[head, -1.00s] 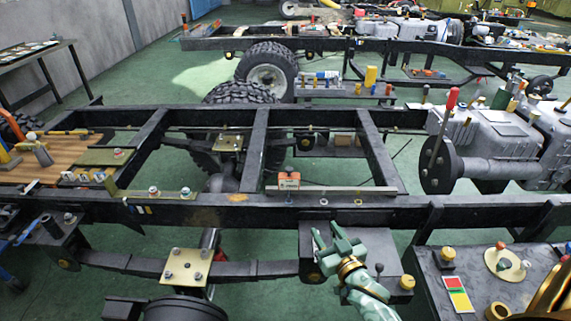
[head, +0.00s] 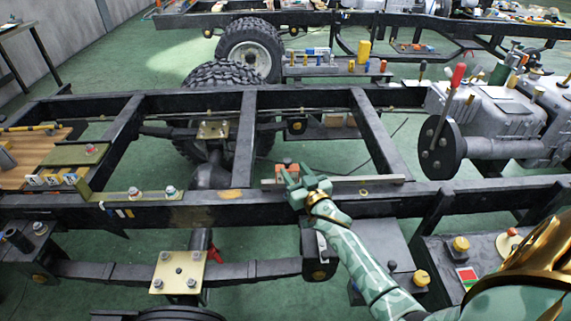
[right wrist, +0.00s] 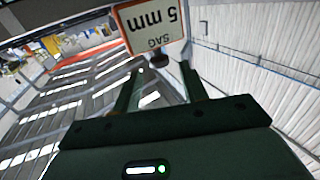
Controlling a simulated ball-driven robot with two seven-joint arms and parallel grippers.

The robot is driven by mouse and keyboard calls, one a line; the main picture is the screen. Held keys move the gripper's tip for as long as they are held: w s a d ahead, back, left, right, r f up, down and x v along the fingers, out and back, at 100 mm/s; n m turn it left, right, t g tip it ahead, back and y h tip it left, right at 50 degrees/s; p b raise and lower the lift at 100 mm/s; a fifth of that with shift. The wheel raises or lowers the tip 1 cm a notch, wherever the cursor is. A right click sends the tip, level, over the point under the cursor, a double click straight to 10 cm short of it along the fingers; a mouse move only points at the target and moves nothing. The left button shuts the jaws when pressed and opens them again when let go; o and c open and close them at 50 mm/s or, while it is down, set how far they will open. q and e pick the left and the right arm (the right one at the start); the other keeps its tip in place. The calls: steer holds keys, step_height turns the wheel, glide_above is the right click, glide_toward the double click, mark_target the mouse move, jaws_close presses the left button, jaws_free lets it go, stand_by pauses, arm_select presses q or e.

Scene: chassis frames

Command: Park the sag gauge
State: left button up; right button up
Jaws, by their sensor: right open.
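The sag gauge (head: 281,166) is a small orange block on the near chassis rail, mostly hidden behind my right gripper in the head view. In the right wrist view its white label (right wrist: 150,25) reads "SAG 5 mm", upside down, just beyond the fingertips. My right gripper (head: 294,174) is open over the near rail, close in front of the gauge. In the right wrist view the space between its fingers (right wrist: 160,72) holds no gripped thing. Whether the fingers touch the gauge cannot be told. My left gripper is out of view.
A long grey straight bar (head: 345,180) lies along the near rail (head: 400,202) by the gauge. A brass ring (head: 364,191) lies beside it. A grey gearbox (head: 490,115) stands at right. Green floor shows between the frame members.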

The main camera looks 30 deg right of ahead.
mark_target(289, 165)
steer(key=w, duration=0.1)
steer(key=w+b, duration=0.1)
steer(key=w, duration=0.2)
steer(key=shift+w+d+f, duration=0.15)
steer(key=shift+w+d, duration=0.1)
steer(key=shift+d, duration=0.1)
steer(key=shift+w+d, duration=0.1)
steer(key=shift+w, duration=0.35)
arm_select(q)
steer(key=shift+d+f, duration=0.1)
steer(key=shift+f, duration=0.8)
arm_select(e)
steer(key=shift+r, duration=0.2)
